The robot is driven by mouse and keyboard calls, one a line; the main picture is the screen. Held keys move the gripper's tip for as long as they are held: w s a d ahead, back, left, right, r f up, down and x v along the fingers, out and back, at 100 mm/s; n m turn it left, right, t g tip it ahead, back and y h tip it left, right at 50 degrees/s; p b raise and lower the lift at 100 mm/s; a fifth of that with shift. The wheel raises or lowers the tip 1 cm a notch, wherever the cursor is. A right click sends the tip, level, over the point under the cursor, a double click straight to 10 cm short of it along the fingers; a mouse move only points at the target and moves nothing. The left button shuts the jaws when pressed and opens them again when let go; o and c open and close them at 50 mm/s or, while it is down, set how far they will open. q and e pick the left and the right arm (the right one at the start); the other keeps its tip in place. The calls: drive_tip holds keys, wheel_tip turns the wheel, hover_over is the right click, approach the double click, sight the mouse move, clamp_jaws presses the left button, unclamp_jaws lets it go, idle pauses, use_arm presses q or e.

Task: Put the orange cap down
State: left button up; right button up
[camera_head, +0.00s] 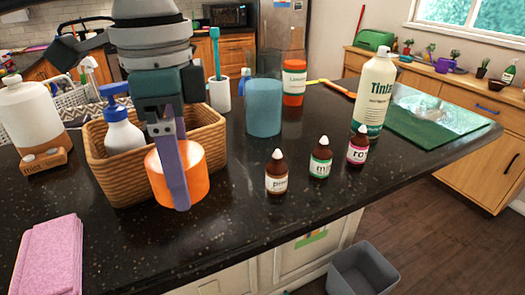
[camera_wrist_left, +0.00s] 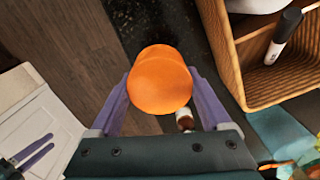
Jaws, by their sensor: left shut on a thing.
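The orange cap (camera_head: 191,168) is a short, wide cylinder in the head view, in front of the wicker basket. My left gripper (camera_head: 178,180) is shut on it, with one purple finger across its near side. In the left wrist view the orange cap (camera_wrist_left: 160,80) sits between the two purple fingers of my left gripper (camera_wrist_left: 162,88). The dark counter and wooden floor show beyond it, and it appears held above the counter near its front edge.
The wicker basket (camera_head: 110,165) holds a white bottle with a blue pump. Small dropper bottles (camera_head: 277,178), a blue mug (camera_head: 264,108) and a Tinta bottle (camera_head: 374,92) stand to the right. A pink cloth (camera_head: 48,258) lies front left. The counter between cloth and droppers is clear.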

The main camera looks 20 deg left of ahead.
sight(194, 225)
use_arm(q)
wheel_tip(194, 225, down, 7)
drive_tip(key=shift+r, duration=0.1)
idle(0.4)
drive_tip(key=o, duration=1.1)
wheel_tip(194, 225, up, 12)
drive_tip(key=shift+r+b, duration=0.1)
drive_tip(key=shift+b, duration=0.25)
